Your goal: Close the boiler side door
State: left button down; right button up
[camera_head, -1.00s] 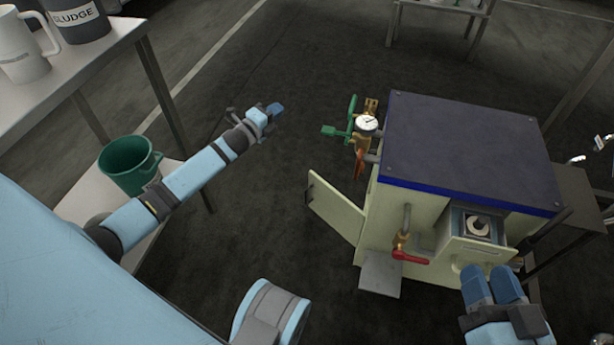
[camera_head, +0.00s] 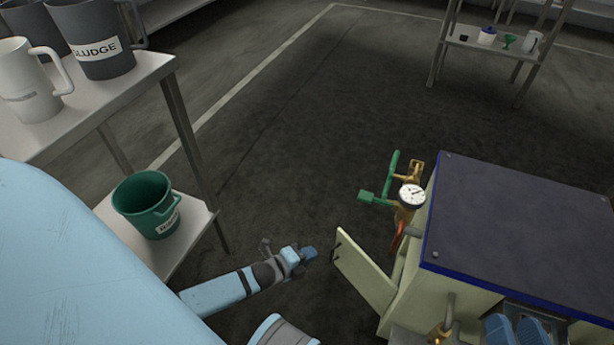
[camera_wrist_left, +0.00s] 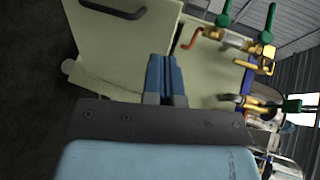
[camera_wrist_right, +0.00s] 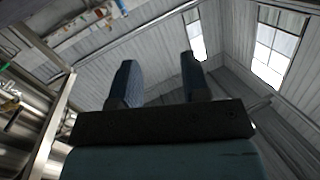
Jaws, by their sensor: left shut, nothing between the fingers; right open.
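The boiler (camera_head: 520,225) is a cream box with a dark, blue-edged top, at the right of the head view. Its cream side door (camera_head: 362,270) stands open, swung out to the left, with a dark handle near its outer edge. The door also shows in the left wrist view (camera_wrist_left: 115,45), with its handle at the top. My left gripper (camera_head: 310,254) is shut and empty, left of the door in the head view. Its blue fingers (camera_wrist_left: 163,60) overlap the door in the wrist view; I cannot tell contact. My right gripper (camera_wrist_right: 160,68) is open and empty.
A gauge (camera_head: 412,195) and green-handled valve (camera_head: 378,196) jut from the boiler above the door. A green bucket (camera_head: 148,205) stands on a low shelf at left, below a table (camera_head: 130,85) with mugs. Dark floor beyond the left gripper is clear.

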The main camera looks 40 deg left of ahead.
aim_at(341, 237)
pick_arm(q)
jog(key=b+x, duration=0.1)
jog(key=x, duration=0.2)
jog(key=b+x, duration=0.1)
jog(key=x, duration=0.2)
jog(key=b+x, duration=0.2)
jog(key=x, duration=0.1)
jog(key=shift+w+r, duration=0.2)
jog(key=shift+w, duration=0.15)
jog(key=shift+w+d+r, duration=0.1)
jog(key=shift+w+r, duration=0.05)
jog(key=shift+w, duration=0.25)
pick_arm(e)
jog(key=w+n, duration=0.1)
jog(key=w+d+n+t, duration=0.1)
jog(key=n, duration=0.1)
jog(key=shift+w+d+y, duration=0.2)
jog(key=shift+w+y, duration=0.05)
jog(key=shift+y, duration=0.15)
jog(key=shift+t, duration=0.3)
